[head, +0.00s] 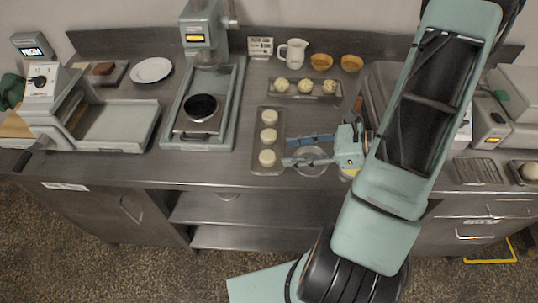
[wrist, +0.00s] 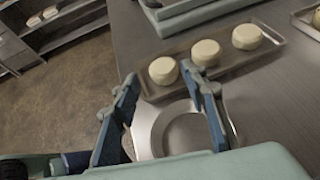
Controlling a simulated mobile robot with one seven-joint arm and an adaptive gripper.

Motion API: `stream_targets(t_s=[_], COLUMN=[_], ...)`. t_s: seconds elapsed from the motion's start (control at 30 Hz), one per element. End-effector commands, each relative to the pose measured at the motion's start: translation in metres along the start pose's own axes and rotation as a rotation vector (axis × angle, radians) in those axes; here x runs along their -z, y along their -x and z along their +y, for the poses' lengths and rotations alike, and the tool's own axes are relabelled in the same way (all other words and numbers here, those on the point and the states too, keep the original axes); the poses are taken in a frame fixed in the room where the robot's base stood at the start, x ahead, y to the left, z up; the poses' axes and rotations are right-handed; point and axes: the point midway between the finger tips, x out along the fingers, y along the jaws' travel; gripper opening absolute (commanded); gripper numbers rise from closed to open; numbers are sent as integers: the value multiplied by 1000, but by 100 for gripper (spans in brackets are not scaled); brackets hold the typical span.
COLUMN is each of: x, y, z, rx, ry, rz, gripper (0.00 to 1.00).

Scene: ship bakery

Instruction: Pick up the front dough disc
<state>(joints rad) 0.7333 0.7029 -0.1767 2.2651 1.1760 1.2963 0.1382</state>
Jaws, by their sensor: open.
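Three pale dough discs stand in a row on a narrow metal tray (head: 254,149). The front dough disc (head: 267,158) is the one nearest the counter's front edge; in the wrist view it (wrist: 163,70) appears between and beyond my fingertips. The middle disc (head: 268,136) and back disc (head: 269,116) are behind it; they also show in the wrist view, middle (wrist: 205,50) and back (wrist: 247,37). My gripper (head: 286,151) is open and empty, right of the front disc, with its fingers pointing left towards it. The fingers look apart from the disc.
A round shallow metal dish (head: 312,170) lies under my gripper, right of the tray. A machine with a dark round pan (head: 201,107) stands left of the tray. Behind are a tray of dough balls (head: 290,97), a white jug (head: 294,53) and two orange bowls (head: 322,62).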

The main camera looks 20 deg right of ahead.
Motion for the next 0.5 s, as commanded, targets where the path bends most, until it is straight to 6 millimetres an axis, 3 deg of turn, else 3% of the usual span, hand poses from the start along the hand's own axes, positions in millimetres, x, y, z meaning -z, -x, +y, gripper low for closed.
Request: stream_targets(t_s=[0.5], x=[8], y=[-55], z=[0], rx=[-5], ry=[2], rz=[2], gripper=[40])
